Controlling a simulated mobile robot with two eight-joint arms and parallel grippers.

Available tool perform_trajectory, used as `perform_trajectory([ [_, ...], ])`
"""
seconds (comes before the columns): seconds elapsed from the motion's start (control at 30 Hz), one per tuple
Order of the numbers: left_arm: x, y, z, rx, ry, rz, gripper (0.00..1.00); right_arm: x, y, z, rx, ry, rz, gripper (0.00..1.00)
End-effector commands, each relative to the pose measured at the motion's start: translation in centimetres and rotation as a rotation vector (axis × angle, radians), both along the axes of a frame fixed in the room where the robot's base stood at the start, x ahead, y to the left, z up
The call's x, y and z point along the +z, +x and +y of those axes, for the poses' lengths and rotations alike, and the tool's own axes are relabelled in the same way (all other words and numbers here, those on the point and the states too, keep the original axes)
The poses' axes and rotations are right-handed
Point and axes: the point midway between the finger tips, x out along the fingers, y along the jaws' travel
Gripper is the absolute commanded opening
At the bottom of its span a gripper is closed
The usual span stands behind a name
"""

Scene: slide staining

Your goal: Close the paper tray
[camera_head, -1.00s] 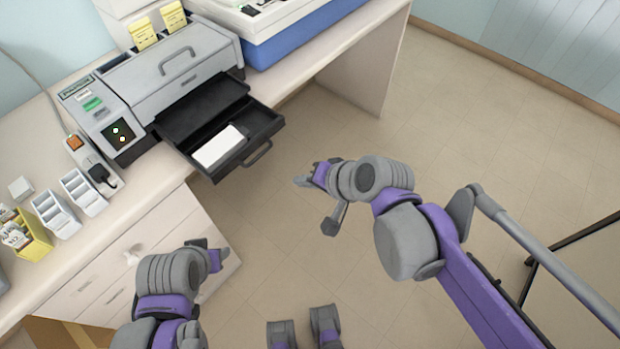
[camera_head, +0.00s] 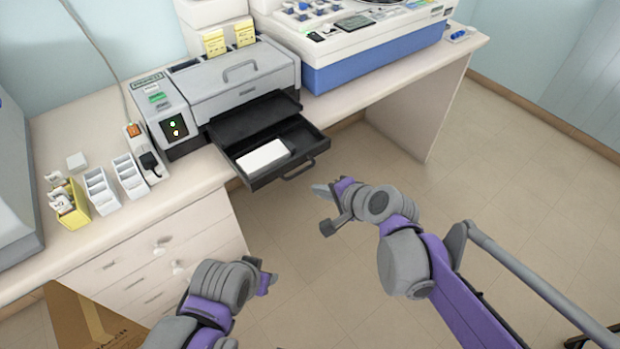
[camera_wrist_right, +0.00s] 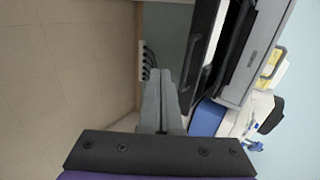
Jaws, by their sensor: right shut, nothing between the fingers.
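The black paper tray (camera_head: 306,137) is pulled out from the front of the grey printer (camera_head: 238,82), with a stack of white paper (camera_head: 264,157) lying in it. Its handle (camera_head: 299,171) is at the front. My right gripper (camera_head: 318,188) is shut and empty, just in front of the tray and a little lower right of the handle, apart from it. In the right wrist view the shut fingers (camera_wrist_right: 162,100) point forward, with the tray handle (camera_wrist_right: 190,90) to their right. My left gripper (camera_head: 268,279) is low in the head view, away from the tray; its fingers are too unclear to judge.
A blue and white machine (camera_head: 370,58) stands right of the printer on the desk. White holders (camera_head: 101,191) and a yellow holder (camera_head: 73,207) stand at the left. A cardboard box (camera_head: 90,322) is on the floor, lower left. Floor right of the desk drawers is open.

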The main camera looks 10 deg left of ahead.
Motion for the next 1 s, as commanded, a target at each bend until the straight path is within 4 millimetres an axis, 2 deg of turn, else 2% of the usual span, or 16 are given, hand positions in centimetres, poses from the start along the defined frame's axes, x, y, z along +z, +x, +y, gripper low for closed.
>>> perform_trajectory([
  [0.1,0.1,0.0,0.0,0.000,0.000,0.000,0.50,0.2,1.2,1.6,0.001,0.001,-0.001,0.00],
  [0.3,0.2,0.0,0.0,0.000,0.000,-0.001,0.50,0.5,2.3,3.1,0.001,0.000,-0.001,0.00],
  [0.77,0.2,0.0,0.0,0.000,0.000,-0.001,0.50,0.6,2.7,3.5,0.001,0.000,-0.001,0.00],
  [0.87,0.2,0.0,0.0,0.000,0.000,-0.001,0.50,0.6,3.5,4.7,0.002,-0.001,-0.001,0.00],
  [1.0,0.1,0.0,0.0,0.000,0.000,0.000,0.50,0.6,5.8,7.6,0.004,0.000,0.000,0.00],
])
